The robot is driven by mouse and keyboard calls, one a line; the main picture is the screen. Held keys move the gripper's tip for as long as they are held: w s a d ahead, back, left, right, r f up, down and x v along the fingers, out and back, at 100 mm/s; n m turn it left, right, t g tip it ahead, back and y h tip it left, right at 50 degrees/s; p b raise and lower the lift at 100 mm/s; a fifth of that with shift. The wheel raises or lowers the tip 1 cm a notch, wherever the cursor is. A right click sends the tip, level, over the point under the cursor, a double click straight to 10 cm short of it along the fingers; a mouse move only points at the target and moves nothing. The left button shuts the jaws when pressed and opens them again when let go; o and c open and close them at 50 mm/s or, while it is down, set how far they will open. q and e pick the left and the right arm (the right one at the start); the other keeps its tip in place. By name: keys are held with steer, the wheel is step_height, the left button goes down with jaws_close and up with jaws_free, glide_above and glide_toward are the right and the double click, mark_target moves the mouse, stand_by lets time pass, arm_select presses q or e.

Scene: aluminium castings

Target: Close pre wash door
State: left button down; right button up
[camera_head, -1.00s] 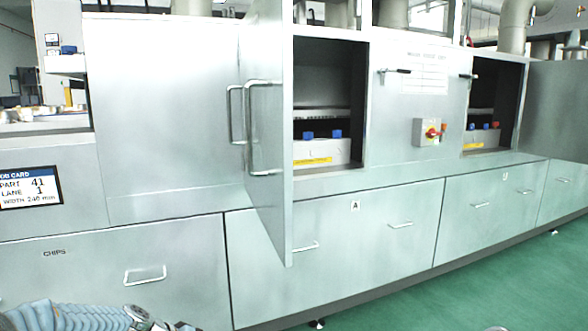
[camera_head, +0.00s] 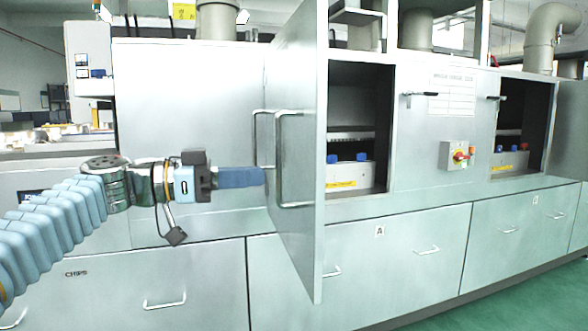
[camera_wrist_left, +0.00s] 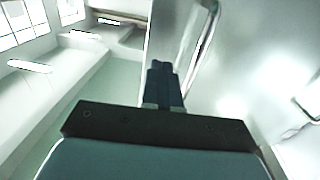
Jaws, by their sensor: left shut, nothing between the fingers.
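In the left wrist view the shut fingers (camera_wrist_left: 163,68) are in front of the door panel (camera_wrist_left: 225,75), left of a handle bar (camera_wrist_left: 199,45). I cannot tell whether they touch the door. My right gripper is not in view.
The open compartment (camera_head: 358,110) right of the door holds a white box with blue caps. A second open compartment (camera_head: 525,125) is farther right. Drawers with handles run below. Green floor (camera_head: 490,300) is free at lower right.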

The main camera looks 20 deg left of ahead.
mark_target(311, 173)
arm_select(q)
steer(key=p+x, duration=0.1)
steer(key=x, duration=0.5)
steer(key=shift+w+d+r+p, duration=0.1)
steer(key=shift+d+r+p, duration=0.05)
steer(key=shift+p, duration=0.2)
steer(key=shift+w+d, duration=0.35)
steer(key=shift+d, duration=0.25)
